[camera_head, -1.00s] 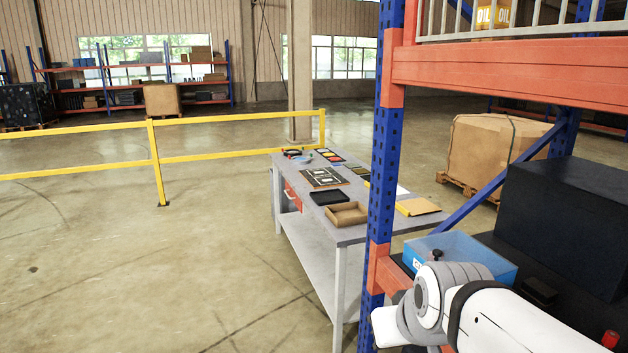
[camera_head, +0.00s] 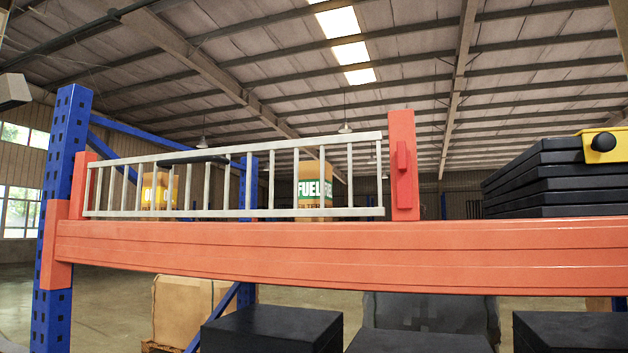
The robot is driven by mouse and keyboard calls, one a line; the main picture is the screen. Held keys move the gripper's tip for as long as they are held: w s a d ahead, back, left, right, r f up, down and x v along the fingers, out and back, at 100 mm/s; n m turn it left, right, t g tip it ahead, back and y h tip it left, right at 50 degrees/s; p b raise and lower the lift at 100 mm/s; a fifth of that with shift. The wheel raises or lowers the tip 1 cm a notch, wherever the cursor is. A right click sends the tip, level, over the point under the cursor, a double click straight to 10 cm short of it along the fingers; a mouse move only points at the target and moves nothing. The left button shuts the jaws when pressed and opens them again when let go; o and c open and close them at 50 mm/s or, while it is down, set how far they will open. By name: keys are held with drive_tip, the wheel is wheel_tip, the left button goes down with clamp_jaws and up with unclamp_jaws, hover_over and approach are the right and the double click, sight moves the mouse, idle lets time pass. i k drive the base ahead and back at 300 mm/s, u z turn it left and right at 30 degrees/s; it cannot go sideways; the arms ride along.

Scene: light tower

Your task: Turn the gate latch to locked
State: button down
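The gate (camera_head: 233,212) is a pale grey barred rail on the upper shelf, spanning from a short orange post (camera_head: 79,182) at the left to a taller orange post (camera_head: 403,200) at the right. A small orange-red latch piece (camera_head: 402,160) stands upright on the face of the right post. I cannot make out a lock mark on it. My gripper is not in view.
A thick orange beam (camera_head: 330,255) runs below the gate, joined to a blue upright (camera_head: 66,150). Stacked black cases (camera_head: 545,175) with a yellow item (camera_head: 604,146) are at right. Black boxes (camera_head: 272,329) lie below.

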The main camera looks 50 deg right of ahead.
sight(402, 156)
drive_tip(key=z, duration=2.5)
drive_tip(key=k, duration=1.25)
drive_tip(key=u, duration=0.2)
drive_tip(key=i, duration=0.95)
